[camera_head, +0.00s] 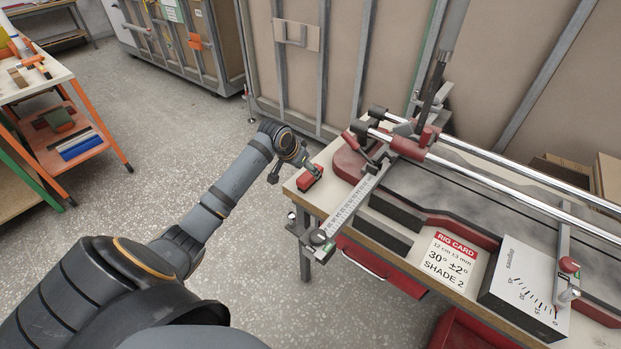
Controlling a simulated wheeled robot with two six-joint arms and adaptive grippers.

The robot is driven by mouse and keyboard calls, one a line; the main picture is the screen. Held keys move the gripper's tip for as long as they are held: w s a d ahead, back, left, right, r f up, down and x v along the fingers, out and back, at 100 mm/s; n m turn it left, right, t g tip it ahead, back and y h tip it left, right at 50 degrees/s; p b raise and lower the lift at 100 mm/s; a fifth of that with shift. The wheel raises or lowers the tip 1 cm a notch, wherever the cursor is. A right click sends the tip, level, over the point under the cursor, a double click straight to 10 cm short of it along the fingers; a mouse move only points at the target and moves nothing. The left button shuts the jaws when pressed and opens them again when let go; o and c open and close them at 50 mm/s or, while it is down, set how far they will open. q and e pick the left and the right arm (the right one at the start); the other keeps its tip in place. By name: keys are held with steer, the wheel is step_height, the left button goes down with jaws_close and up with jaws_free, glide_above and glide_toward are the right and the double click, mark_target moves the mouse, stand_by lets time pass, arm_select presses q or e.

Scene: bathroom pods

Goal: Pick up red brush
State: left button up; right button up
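A small red block-like thing with a dark part (307,180), which looks like the red brush, lies on the near left corner of the workbench (297,186). My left gripper (295,174) is just left of it at the bench corner. Its fingers look spread apart, one hanging outside the bench edge, the other close to the far side of the red brush. I cannot tell whether that finger touches it. My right gripper is not in view.
A cutting rig with chrome rails (480,178) and an upright lever (437,85) fills the bench right of the brush. An orange-legged table (93,135) is at far left; the floor between is clear.

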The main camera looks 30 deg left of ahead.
mark_target(309, 174)
arm_select(q)
steer(key=shift+w+f, duration=0.25)
steer(key=shift+f, duration=0.05)
steer(key=x, duration=0.4)
steer(key=shift+s+f, duration=0.15)
steer(key=shift+f, duration=0.5)
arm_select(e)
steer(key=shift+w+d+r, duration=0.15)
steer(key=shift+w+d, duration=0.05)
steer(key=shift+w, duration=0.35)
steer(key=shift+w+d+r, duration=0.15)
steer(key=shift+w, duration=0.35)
arm_select(q)
steer(key=c, duration=1.3)
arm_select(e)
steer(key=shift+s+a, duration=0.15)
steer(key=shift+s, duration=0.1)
